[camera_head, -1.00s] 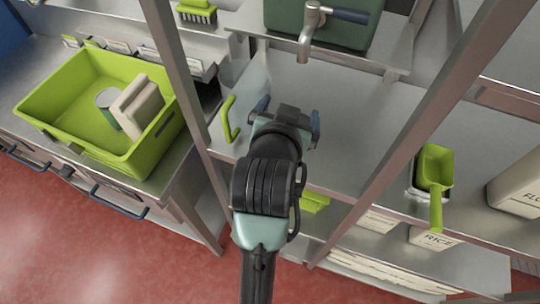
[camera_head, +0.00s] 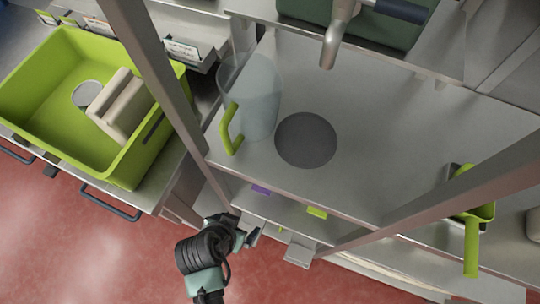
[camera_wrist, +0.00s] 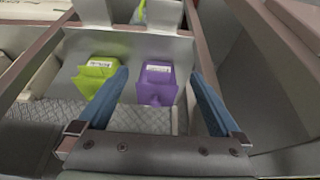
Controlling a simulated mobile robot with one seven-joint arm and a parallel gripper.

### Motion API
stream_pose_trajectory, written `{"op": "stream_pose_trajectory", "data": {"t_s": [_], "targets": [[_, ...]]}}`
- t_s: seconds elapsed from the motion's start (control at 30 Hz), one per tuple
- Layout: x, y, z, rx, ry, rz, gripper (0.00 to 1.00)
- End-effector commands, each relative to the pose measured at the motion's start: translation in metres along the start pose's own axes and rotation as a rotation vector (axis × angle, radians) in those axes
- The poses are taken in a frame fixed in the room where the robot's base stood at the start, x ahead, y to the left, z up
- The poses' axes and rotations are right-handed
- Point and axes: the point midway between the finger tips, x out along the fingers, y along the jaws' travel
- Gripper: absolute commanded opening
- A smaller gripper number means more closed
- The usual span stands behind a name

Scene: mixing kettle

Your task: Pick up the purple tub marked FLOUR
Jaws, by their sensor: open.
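The purple tub (camera_wrist: 157,84) stands on a lower shelf in the wrist view, with a pale label too small to read. In the head view only a small purple part (camera_head: 261,189) shows under the upper counter's front edge. A lime green tub (camera_wrist: 96,77) stands to its left in the wrist view, and a green bit of it shows in the head view (camera_head: 317,212). My gripper (camera_wrist: 160,76) is open and empty. Its two blue fingers point toward the shelf, with the purple tub seen between them and apart from them. In the head view my gripper (camera_head: 248,232) is low, in front of the shelf.
A metal upright (camera_head: 155,75) stands left of the shelf opening. Above it, a clear jug (camera_head: 252,95) with a green handle and a dark disc (camera_head: 306,140) are on the counter (camera_head: 400,120). A green crate (camera_head: 45,115) is at left. Red floor is free in front.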

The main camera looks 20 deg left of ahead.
Motion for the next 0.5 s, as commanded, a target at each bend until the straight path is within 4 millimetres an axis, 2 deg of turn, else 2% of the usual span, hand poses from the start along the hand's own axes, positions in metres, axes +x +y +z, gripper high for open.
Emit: {"op": "stream_pose_trajectory", "data": {"t_s": [0.03,0.2,0.33,0.5], "targets": [[0.021,0.0,0.009,0.0,0.0,0.0,1.0],[0.048,0.0,0.019,0.0,0.0,0.0,1.0],[0.062,0.0,0.025,0.0,0.001,-0.001,1.0],[0.068,0.0,0.021,0.001,0.003,0.0,1.0]]}}
